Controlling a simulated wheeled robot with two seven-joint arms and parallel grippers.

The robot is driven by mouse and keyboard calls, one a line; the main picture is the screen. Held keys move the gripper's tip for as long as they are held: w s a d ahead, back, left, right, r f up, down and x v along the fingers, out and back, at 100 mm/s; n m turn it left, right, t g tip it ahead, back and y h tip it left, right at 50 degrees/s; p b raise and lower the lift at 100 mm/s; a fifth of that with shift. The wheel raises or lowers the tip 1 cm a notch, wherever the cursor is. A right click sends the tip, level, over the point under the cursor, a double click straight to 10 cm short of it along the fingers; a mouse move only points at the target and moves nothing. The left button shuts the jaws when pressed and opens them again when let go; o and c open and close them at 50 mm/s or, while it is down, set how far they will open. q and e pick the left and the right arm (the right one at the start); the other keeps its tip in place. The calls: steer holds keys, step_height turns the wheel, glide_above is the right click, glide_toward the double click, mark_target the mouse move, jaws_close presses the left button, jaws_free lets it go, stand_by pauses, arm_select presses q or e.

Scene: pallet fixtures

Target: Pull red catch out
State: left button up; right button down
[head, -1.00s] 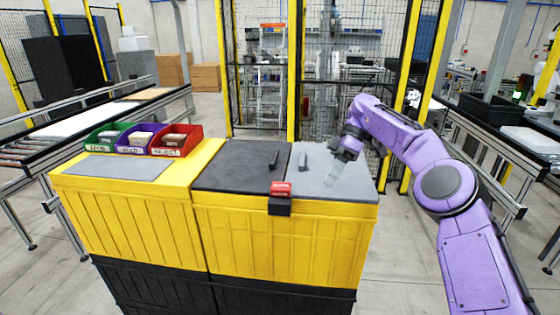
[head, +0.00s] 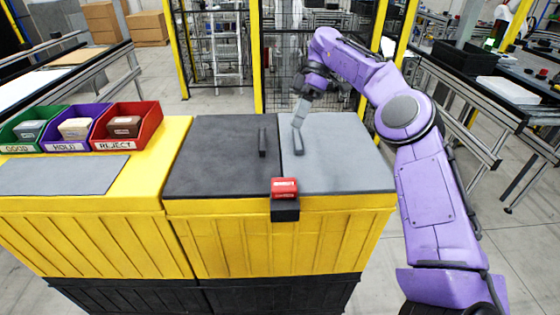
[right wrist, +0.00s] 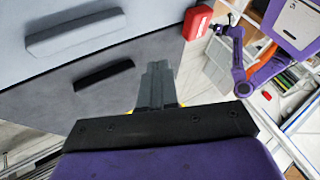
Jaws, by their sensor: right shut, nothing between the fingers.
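The red catch (head: 284,186) sits on a black bracket at the front edge of the yellow crate, near the seam between two lids. It also shows in the right wrist view (right wrist: 197,22), at the top, beyond my fingertips. My right gripper (head: 298,124) is shut and empty, over the back of the light grey lid, near that lid's handle (head: 298,145). It is well behind the catch and apart from it. In the right wrist view the closed fingers (right wrist: 157,72) point over the lids. My left gripper is not seen.
The dark lid (head: 222,160) with its upright handle (head: 262,142) lies left of the light grey lid (head: 345,160). Green, purple and red bins (head: 128,128) stand further left. Conveyors flank the crates; a yellow-posted fence stands behind. The floor in front looks clear.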

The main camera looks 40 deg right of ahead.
mark_target(284, 188)
steer(key=b+x, duration=0.8)
steer(key=x, duration=0.1)
steer(key=shift+w+d+f, duration=0.15)
steer(key=shift+d+f, duration=0.05)
steer(key=s+a, duration=0.1)
steer(key=s+a+b, duration=0.1)
steer(key=s, duration=0.2)
steer(key=shift+s+a+f+b, duration=0.1)
steer(key=shift+a+f+b, duration=0.2)
steer(key=shift+a, duration=0.1)
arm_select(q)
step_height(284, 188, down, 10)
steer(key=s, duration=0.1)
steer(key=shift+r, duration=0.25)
arm_select(e)
steer(key=shift+s+a, duration=0.25)
steer(key=shift+a, duration=0.05)
